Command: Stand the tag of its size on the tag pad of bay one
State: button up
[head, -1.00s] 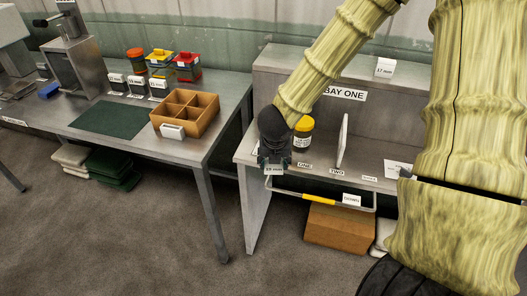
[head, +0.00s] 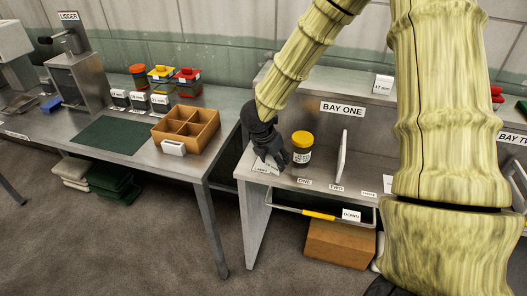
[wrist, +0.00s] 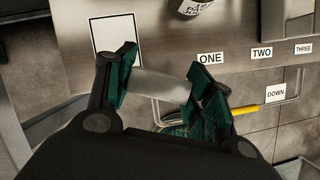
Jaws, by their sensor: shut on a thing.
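My gripper (head: 270,155) is over the left end of the bay one counter (head: 290,178), under the BAY ONE sign (head: 342,108). In the wrist view, my gripper (wrist: 163,85) is shut on a pale tag (wrist: 160,86), which lies crosswise between its green finger pads. Its print is not visible there. A white pad with a dark outline (wrist: 115,35) lies just beyond the left finger in the wrist view, partly hidden by it. The tag appears apart from the pad; its height above the counter is unclear. In the head view, my fingers mostly cover this spot.
A yellow-lidded jar (head: 302,150) stands right of my gripper, beside an upright white panel (head: 343,157). Labels ONE, TWO and THREE line the front edge. A yellow-gripped rail (head: 319,215) hangs below. A wooden divided box (head: 186,126) sits on the left table.

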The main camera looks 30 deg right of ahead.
jog(key=w, duration=0.2)
jog(key=w+p, duration=0.1)
jog(key=w, duration=0.2)
jog(key=w+d+p, duration=0.1)
jog(key=w, duration=0.2)
jog(key=shift+f, duration=0.3)
jog(key=shift+f+p, duration=0.75)
jog(key=shift+f, duration=1.1)
jog(key=shift+f, duration=0.1)
jog(key=o, duration=0.8)
jog(key=shift+o, duration=0.2)
jog(key=b+v, duration=0.2)
jog(key=v, duration=1)
